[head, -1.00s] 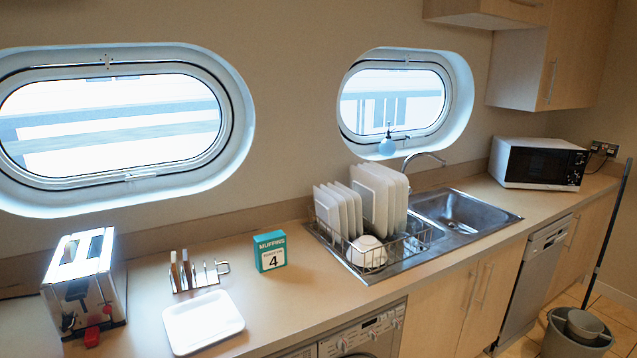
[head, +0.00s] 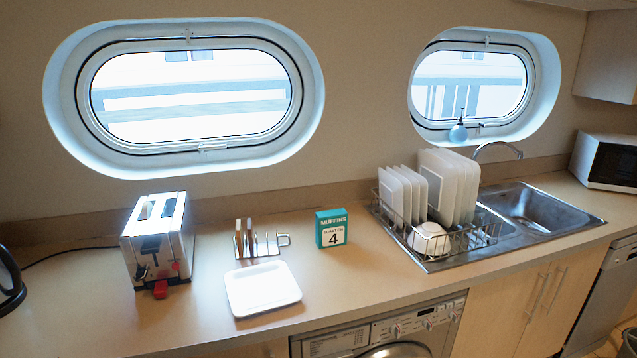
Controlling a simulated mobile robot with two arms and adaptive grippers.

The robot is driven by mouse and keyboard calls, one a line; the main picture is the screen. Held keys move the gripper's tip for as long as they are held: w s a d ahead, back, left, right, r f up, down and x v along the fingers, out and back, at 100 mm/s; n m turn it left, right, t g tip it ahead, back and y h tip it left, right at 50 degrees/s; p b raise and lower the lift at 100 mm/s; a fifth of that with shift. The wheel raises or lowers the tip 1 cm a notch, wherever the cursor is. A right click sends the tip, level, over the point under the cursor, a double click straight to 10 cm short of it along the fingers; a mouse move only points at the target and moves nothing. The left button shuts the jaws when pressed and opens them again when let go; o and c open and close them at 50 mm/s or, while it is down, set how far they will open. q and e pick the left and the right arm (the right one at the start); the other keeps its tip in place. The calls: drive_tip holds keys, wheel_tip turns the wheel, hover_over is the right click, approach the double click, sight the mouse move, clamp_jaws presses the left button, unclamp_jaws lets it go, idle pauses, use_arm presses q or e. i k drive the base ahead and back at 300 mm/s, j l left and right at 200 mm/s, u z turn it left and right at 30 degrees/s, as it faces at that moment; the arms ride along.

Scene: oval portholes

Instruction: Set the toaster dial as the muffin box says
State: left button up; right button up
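The toaster (head: 158,240) stands on the left part of the counter, a shiny metal box with two slots on top. Its front end faces me, with a dark lever, a red round spot (head: 175,266) and a red piece (head: 160,289) at the bottom. I cannot make out a dial setting. The teal muffin box (head: 331,228) stands upright to the right, with a white label reading "MUFFINS", "TOAST ON" and a large 4. Neither of my grippers shows in the head view.
A toast rack (head: 262,245) with brown slices and a white square plate (head: 262,288) lie between toaster and box. A dish rack (head: 440,235) with plates stands by the sink (head: 535,208). A dark kettle-like object (head: 10,285) is at the left edge. Counter space before the toaster is clear.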

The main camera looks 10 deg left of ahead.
sight(141, 273)
drive_tip(key=u, duration=1.25)
